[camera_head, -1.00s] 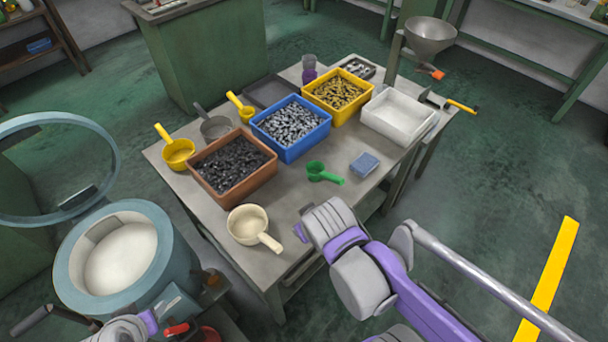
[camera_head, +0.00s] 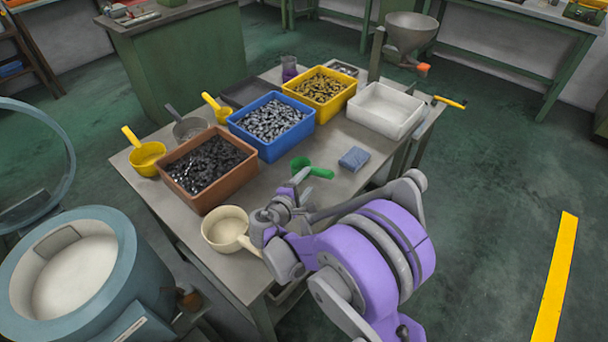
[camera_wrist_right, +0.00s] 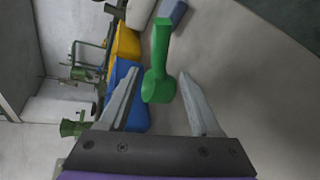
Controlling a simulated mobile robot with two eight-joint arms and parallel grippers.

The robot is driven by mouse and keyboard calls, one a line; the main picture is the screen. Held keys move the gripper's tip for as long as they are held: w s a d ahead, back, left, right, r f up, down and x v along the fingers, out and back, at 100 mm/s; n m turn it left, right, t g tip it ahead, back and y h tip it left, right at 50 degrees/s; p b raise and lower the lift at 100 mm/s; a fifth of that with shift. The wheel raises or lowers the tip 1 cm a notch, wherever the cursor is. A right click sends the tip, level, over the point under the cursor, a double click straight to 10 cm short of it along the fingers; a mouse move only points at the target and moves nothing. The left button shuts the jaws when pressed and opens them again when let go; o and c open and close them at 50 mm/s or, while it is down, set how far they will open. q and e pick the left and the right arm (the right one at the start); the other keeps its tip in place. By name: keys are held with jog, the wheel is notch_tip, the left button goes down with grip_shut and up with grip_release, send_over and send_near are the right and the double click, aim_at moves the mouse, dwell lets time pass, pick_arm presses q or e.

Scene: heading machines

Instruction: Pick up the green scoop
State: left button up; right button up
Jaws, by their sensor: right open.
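The green scoop (camera_head: 311,169) lies on the table in front of the blue bin, its handle pointing right in the head view. In the right wrist view the green scoop (camera_wrist_right: 160,70) appears just beyond and between the fingertips, with its cup nearest and its handle pointing away. My right gripper (camera_head: 294,182) is close to the scoop's near side; part of it is hidden by my wrist. In the right wrist view my right gripper (camera_wrist_right: 165,98) is open and empty, its two fingers spread apart. My left gripper is not in view.
A blue bin (camera_head: 269,150), a brown bin (camera_head: 208,205), a yellow bin (camera_head: 318,118) and a white bin (camera_head: 386,128) stand behind the scoop. A cream scoop (camera_head: 225,230) is at left, close to my right arm. A small blue block (camera_head: 354,158) lies right of the scoop.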

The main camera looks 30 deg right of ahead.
aim_at(315, 174)
jog(key=x, duration=0.4)
jog(key=shift+w+d, duration=0.1)
jog(key=shift+d, duration=0.2)
jog(key=shift+w+d+f, duration=0.1)
jog(key=shift+w+d, duration=0.05)
jog(key=shift+d, duration=0.4)
jog(key=x, duration=0.4)
jog(key=shift+d, duration=0.2)
grip_shut()
